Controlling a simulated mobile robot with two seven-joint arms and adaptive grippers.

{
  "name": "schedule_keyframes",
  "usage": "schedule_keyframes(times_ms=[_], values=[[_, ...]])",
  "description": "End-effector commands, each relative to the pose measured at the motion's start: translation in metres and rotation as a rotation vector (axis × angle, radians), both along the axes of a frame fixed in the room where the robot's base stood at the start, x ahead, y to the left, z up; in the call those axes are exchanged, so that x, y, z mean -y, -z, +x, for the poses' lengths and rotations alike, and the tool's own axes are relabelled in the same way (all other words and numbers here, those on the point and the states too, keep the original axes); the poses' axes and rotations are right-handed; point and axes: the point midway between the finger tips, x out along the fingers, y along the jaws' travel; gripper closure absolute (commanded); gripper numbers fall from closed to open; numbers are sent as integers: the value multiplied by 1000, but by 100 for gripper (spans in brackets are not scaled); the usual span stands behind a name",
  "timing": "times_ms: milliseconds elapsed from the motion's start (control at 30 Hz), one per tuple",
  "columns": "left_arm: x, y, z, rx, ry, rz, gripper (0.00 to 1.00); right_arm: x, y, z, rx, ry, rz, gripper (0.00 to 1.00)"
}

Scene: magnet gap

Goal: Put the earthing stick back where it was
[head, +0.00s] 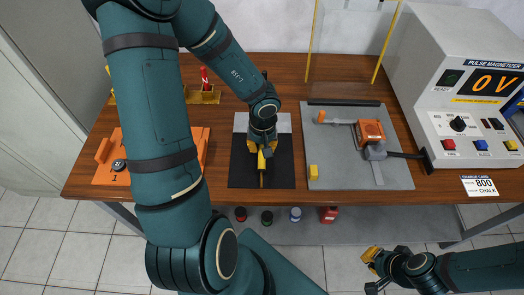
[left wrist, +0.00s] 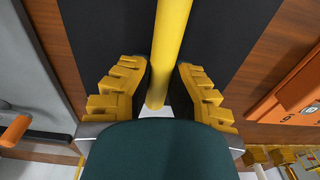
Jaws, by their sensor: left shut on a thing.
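The earthing stick, a yellow rod (left wrist: 170,50), stands out between the yellow fingers of my left gripper (left wrist: 160,92) in the left wrist view. In the head view my left gripper (head: 261,150) is over the black mat (head: 238,170), and a short length of the yellow stick (head: 261,163) shows below it. The rest of the stick is hidden by the gripper and arm. I cannot tell whether its tip touches the mat. My right gripper (head: 371,270) is low at the right, in front of the bench and away from the stick; its finger opening is unclear.
A grey mat (head: 340,180) with an orange clamp-like tool (head: 371,132) lies right of the black mat. The pulse magnetizer (head: 460,100) reads 0V. An orange board (head: 110,172) is left, and a yellow holder (head: 203,97) with a red item is at the back. Small cans stand below the bench.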

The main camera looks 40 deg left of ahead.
Motion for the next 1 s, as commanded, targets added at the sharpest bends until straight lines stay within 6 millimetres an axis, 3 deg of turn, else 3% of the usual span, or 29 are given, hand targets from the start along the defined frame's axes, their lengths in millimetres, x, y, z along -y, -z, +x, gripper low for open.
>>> schedule_keyframes(times_ms=[67, 467, 500, 533, 867, 1000], values=[[0, 10, 0, 1, 1, -1, 100, 0, 9, 1, 3, 1, 0, 100], [0, 12, 0, 0, 2, 0, 100, 0, 6, 2, 4, 1, 0, 100], [0, 11, 0, 1, 1, 1, 69, 0, 6, 1, 4, 1, 0, 100], [0, 11, 0, 1, 1, 1, 62, 0, 6, 1, 4, 1, 0, 100], [0, 11, 0, 1, 0, 1, 62, 0, 7, 1, 3, 1, 0, 100], [0, 1, 0, 1, -1, 1, 62, 0, 1, 1, 2, 1, 0, 100]])
